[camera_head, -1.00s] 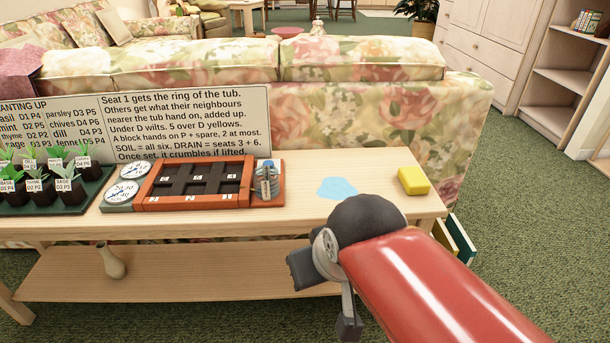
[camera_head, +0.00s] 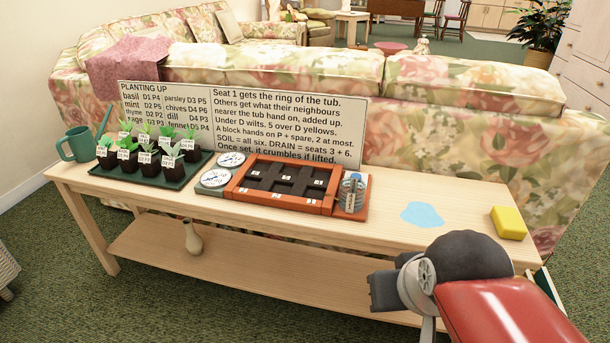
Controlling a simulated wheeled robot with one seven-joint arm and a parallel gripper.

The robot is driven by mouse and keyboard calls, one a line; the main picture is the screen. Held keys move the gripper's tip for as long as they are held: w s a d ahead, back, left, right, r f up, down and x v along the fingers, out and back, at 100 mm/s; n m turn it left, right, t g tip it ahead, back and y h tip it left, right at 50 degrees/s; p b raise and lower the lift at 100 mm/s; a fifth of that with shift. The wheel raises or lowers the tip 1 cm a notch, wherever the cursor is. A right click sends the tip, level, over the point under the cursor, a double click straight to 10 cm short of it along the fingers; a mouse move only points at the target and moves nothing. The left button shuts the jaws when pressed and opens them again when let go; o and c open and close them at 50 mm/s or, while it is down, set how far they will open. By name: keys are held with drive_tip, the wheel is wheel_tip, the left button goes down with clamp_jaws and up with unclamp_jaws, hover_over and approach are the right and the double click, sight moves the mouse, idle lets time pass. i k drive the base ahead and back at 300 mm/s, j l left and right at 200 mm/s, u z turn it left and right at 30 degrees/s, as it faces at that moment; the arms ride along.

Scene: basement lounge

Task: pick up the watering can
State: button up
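The watering can (camera_head: 78,145) is dark green. It stands upright at the far left end of the wooden console table (camera_head: 440,240), beside the tray of seedlings. Its thin spout points up and to the right, and its handle is on the left. My gripper (camera_head: 405,312) is low at the right, in front of the table's front edge, far from the can. Its fingers look spread apart with nothing between them. The lower finger is cut off by the bottom of the picture.
On the table are a seedling tray (camera_head: 150,174), dials (camera_head: 215,177), a red-framed planter (camera_head: 285,185), a blue puddle (camera_head: 422,214) and a yellow block (camera_head: 508,222). A sign (camera_head: 290,125) stands behind them. A vase (camera_head: 193,238) is on the lower shelf. A sofa (camera_head: 440,130) is behind.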

sight(81, 140)
drive_tip(key=u, duration=1.45)
drive_tip(key=i+j+z, duration=0.15)
drive_tip(key=i+j, duration=0.15)
drive_tip(key=i+j+z, duration=0.1)
drive_tip(key=i+j, duration=0.3)
drive_tip(key=i+j+z, duration=0.15)
drive_tip(key=i+j, duration=0.15)
drive_tip(key=i+j+z, duration=0.15)
drive_tip(key=i+j, duration=0.15)
drive_tip(key=j, duration=0.2)
drive_tip(key=i+j+z, duration=0.15)
drive_tip(key=i+j, duration=0.15)
drive_tip(key=j, duration=0.15)
drive_tip(key=i+j+z, duration=0.1)
drive_tip(key=i+j, duration=0.15)
drive_tip(key=j, duration=0.25)
